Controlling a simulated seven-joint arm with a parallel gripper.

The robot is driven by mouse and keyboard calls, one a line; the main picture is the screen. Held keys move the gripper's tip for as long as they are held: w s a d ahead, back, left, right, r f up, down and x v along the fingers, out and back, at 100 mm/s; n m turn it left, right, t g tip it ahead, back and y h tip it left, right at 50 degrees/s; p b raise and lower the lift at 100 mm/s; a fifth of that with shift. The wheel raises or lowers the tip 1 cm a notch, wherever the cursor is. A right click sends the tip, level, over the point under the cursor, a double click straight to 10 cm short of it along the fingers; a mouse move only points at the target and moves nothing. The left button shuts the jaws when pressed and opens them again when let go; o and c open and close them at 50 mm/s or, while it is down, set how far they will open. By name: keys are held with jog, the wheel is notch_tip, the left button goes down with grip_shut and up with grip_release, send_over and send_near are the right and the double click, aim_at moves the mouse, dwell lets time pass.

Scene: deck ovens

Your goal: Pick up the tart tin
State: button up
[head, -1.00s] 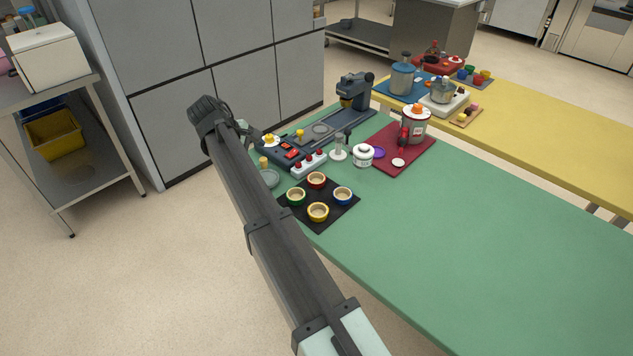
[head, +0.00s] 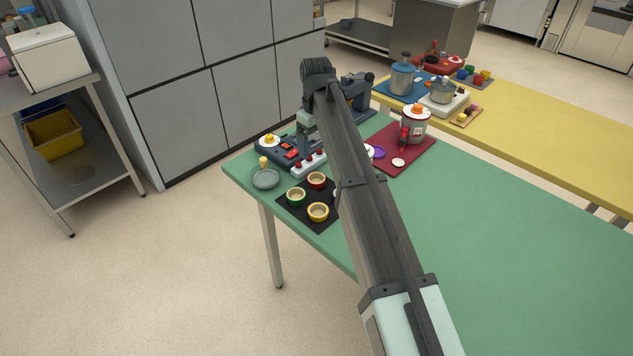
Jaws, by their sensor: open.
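A shallow grey round dish (head: 265,179), which looks like the tart tin, lies near the left end of the green table (head: 480,240). A small pale-yellow upright piece shows at its back edge. My arm reaches over the table, and its far end comes down behind the bend. My gripper (head: 307,142) is small there, above the dark equipment to the right of and behind the dish. It is open and apart from the dish. Its fingertips are hard to make out against the dark equipment.
A panel with red buttons (head: 291,153) stands behind the dish. A red mat (head: 410,157) holds a canister (head: 414,124). The table's right part is clear.

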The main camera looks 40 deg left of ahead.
aim_at(317, 174)
notch_tip(317, 174, down, 12)
jog(key=shift+s+d+r, duration=0.1)
jog(key=shift+d+r, duration=0.05)
dwell(0.5)
jog(key=shift+c, duration=0.2)
jog(key=c, duration=1.1)
